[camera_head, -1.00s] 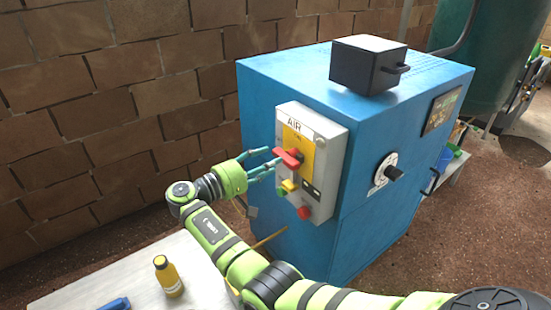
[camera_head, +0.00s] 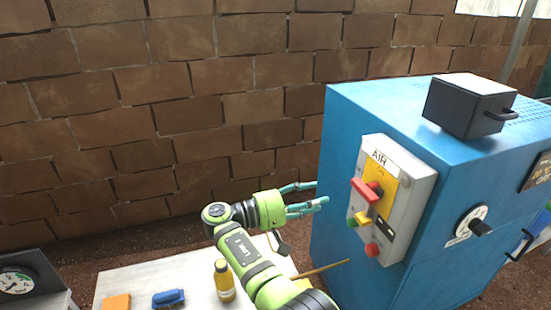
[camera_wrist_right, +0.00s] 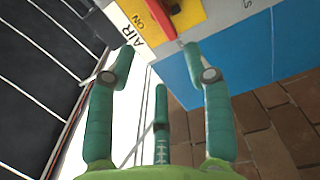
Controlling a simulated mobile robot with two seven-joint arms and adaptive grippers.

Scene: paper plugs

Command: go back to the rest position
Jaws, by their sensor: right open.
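My right gripper (camera_head: 319,193) is open and empty, left of the AIR panel (camera_head: 410,200) on the blue cabinet (camera_head: 343,150). A gap shows between its fingertips and the panel in the head view. The panel carries a red handle (camera_head: 364,189) on a yellow plate, a yellow lever (camera_head: 361,218) and red and green buttons. In the right wrist view, the spread teal fingers (camera_wrist_right: 159,58) show with the AIR label (camera_wrist_right: 146,28) and part of the red handle (camera_wrist_right: 172,6) beyond them. My left gripper is not in view.
A black box (camera_head: 465,105) sits on the cabinet. A dial with a black knob (camera_head: 478,228) is on its front. The pale table (camera_head: 130,285) holds a yellow bottle (camera_head: 224,281), a blue item (camera_head: 168,299) and an orange block (camera_head: 117,302). A brick wall (camera_head: 180,120) stands behind.

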